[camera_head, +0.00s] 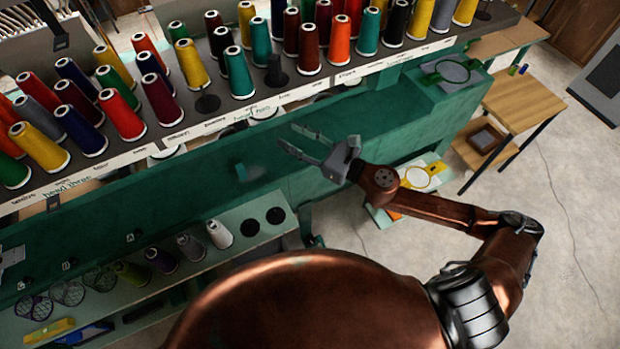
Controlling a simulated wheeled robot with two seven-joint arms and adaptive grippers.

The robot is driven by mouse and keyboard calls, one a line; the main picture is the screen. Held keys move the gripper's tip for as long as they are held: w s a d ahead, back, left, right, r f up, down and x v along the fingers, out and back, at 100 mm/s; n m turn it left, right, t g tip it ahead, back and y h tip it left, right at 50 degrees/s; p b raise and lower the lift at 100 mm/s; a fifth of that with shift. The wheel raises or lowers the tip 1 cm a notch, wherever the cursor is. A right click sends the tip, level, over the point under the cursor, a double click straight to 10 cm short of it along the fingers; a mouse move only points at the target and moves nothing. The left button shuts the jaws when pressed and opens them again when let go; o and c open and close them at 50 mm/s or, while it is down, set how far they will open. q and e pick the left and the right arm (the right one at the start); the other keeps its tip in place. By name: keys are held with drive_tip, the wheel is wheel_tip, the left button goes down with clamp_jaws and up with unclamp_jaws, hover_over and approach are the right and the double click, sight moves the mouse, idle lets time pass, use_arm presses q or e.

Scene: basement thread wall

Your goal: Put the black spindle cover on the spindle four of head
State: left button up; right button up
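A small black cone-shaped piece (276,72) stands upright on the rack among the thread cones; I cannot tell for sure that it is the spindle cover. Two flat black discs, one (250,227) left of the other (275,215), lie on the lower shelf. A bare spindle base (207,103) shows in the front row of the rack. Labels run along the rack's front edge, including "head three" (67,185); others are hard to read. My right gripper (297,141) is open and empty, in front of and below the rack edge. My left gripper is out of view.
Many coloured thread cones crowd the rack (300,90). The green machine body (390,123) lies below it. The lower shelf (232,252) holds several small spools. A wooden side table (525,102) stands right, with open floor beside it.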

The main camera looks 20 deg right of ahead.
drive_tip(key=s+d+f+m+t+h+b, duration=0.1)
drive_tip(key=s+f+m+h+b, duration=0.1)
drive_tip(key=f, duration=0.5)
drive_tip(key=s+d+f+m+t+h+b, duration=0.1)
drive_tip(key=s+d+f+t+h+b, duration=0.1)
drive_tip(key=f+b, duration=0.2)
wheel_tip(320, 180, down, 3)
drive_tip(key=shift+r+m+h, duration=0.1)
drive_tip(key=shift+m+h, duration=0.2)
drive_tip(key=shift+m, duration=0.1)
